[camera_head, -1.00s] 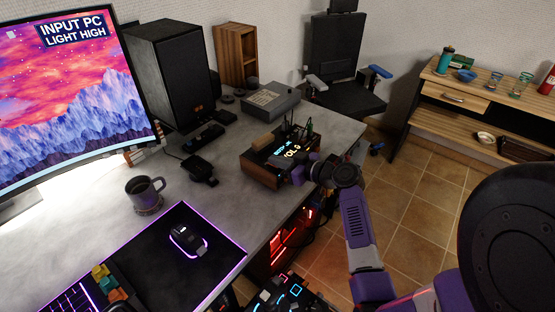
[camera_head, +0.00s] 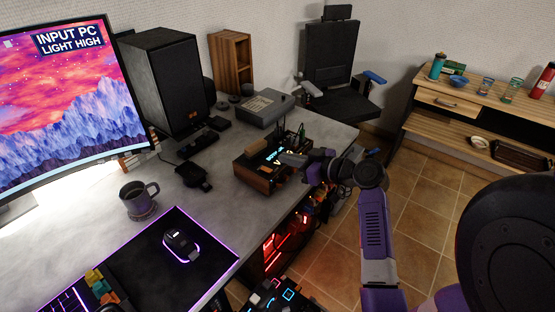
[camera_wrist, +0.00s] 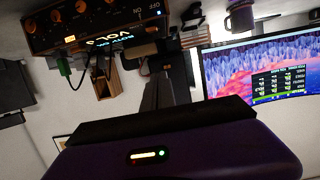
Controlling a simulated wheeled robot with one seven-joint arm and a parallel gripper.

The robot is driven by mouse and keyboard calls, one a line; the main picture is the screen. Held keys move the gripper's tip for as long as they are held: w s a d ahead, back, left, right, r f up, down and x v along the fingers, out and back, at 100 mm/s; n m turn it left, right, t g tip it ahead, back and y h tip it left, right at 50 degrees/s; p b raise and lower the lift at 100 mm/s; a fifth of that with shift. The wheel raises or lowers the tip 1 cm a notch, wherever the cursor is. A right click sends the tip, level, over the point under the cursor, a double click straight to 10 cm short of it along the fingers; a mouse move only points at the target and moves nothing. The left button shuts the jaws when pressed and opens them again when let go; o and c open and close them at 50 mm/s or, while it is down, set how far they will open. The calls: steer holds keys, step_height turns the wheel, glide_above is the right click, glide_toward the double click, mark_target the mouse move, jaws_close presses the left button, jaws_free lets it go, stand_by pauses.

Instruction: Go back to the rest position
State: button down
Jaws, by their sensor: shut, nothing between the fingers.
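My gripper (camera_head: 284,159) is shut and empty in the head view. Its grey fingers are above or beside the right part of the wooden control box (camera_head: 254,178) on the desk; I cannot tell whether they touch it. In the wrist view the shut fingers (camera_wrist: 165,92) point up the picture, and the box (camera_wrist: 110,28) appears upside down at the upper left with knobs, a lit display and an OFF/ON label. My purple and grey arm reaches in from the lower right.
The desk (camera_head: 85,212) holds a mug (camera_head: 139,198), a mouse (camera_head: 181,246), a speaker (camera_head: 172,85) and a grey device (camera_head: 264,107). A monitor (camera_head: 70,110) stands left. A chair (camera_head: 335,70) and wooden shelf (camera_head: 480,100) stand behind. Tiled floor (camera_head: 420,205) is open at right.

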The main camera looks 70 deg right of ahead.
steer(key=shift+s+a+r, duration=0.2)
steer(key=shift+s+r, duration=0.05)
steer(key=shift+s, duration=0.4)
